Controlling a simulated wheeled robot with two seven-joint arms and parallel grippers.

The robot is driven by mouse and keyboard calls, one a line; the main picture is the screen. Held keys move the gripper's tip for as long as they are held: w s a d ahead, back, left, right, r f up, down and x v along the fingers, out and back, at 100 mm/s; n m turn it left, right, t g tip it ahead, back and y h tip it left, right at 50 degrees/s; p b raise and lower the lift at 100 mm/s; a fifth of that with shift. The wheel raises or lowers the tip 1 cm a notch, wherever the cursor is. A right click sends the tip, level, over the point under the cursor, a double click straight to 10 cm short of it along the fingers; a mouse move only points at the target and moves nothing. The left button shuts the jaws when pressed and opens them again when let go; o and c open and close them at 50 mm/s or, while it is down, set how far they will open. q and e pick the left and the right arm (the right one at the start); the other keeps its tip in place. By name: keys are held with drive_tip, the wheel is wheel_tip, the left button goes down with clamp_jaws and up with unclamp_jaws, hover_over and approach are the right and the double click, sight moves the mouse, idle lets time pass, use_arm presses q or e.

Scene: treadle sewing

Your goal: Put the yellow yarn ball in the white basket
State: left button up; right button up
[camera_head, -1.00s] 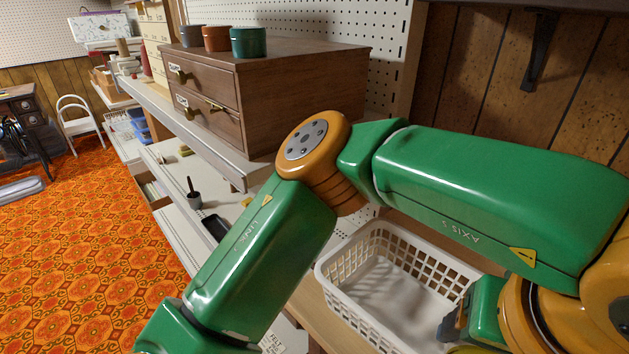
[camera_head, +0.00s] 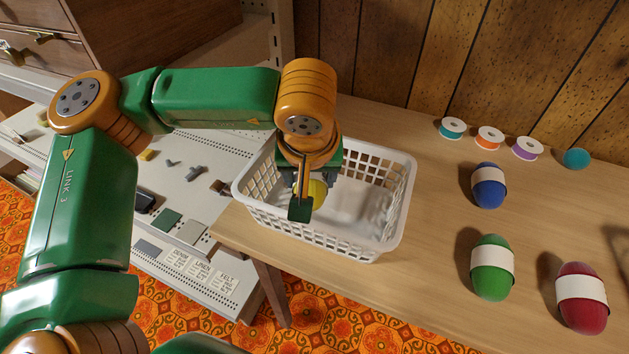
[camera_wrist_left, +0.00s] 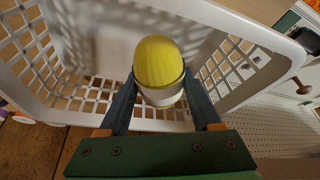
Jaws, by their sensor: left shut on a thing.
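The yellow yarn ball (camera_wrist_left: 159,62) has a white paper band and sits between the two fingers of my left gripper (camera_wrist_left: 158,92) in the left wrist view. The gripper is shut on it. In the head view the yellow yarn ball (camera_head: 311,192) shows partly behind my left gripper (camera_head: 307,196), over the left part of the white basket (camera_head: 400,190). The ball is inside the basket's outline; I cannot tell whether it touches the floor of the basket. The basket is lattice-walled and otherwise looks empty. My right gripper is not in view.
The basket stands on a wooden table (camera_head: 430,240). To its right are a blue yarn ball (camera_head: 488,186), a green one (camera_head: 492,268) and a red one (camera_head: 582,298). Ribbon spools (camera_head: 489,138) line the back. A white shelf (camera_head: 195,165) is left of the table.

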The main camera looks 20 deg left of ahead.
use_arm(q)
wheel_tip(320, 180, down, 3)
drive_tip(key=shift+r, duration=0.2)
drive_tip(key=shift+f, duration=0.25)
drive_tip(key=o, duration=1.3)
drive_tip(key=shift+r, duration=0.1)
drive_tip(key=p+v, duration=0.1)
drive_tip(key=v, duration=1.1)
drive_tip(key=shift+r+p, duration=0.2)
drive_tip(key=shift+p, duration=0.15)
